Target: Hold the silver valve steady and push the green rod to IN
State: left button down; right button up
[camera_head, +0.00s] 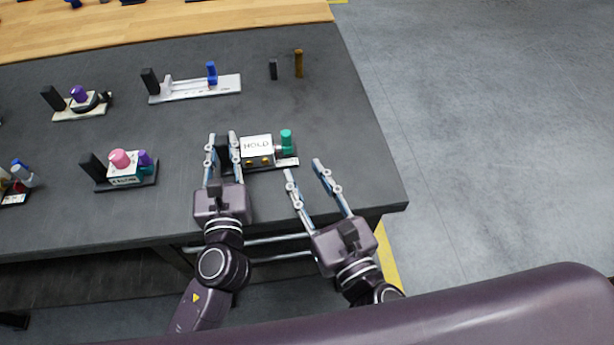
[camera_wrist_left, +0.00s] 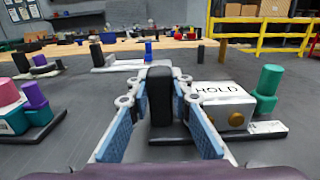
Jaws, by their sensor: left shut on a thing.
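The silver valve (camera_head: 257,149) is a pale block marked HOLD with gold knobs on its front; it also shows in the left wrist view (camera_wrist_left: 222,104). The green rod (camera_head: 286,140) stands upright at its right end, also in the left wrist view (camera_wrist_left: 268,84). A black upright post (camera_wrist_left: 160,95) stands at the left end of the same base. My left gripper (camera_head: 222,142) has its fingers on both sides of this post and is shut on it. My right gripper (camera_head: 303,168) is open and empty, in front and to the right of the green rod, apart from it.
A fixture with pink and purple knobs (camera_head: 124,170) stands to the left. Fixtures with blue (camera_head: 211,73) and purple (camera_head: 79,93) parts are farther back. Two small posts, one brown (camera_head: 298,64), stand behind the valve. The dark table's (camera_head: 370,160) right side is clear to its edge.

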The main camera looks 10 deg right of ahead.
pick_arm(q)
jog(key=shift+s+d+f, duration=0.1)
jog(key=shift+f, duration=0.25)
jog(key=c, duration=1.7)
grip_release()
jog(key=shift+r, duration=0.1)
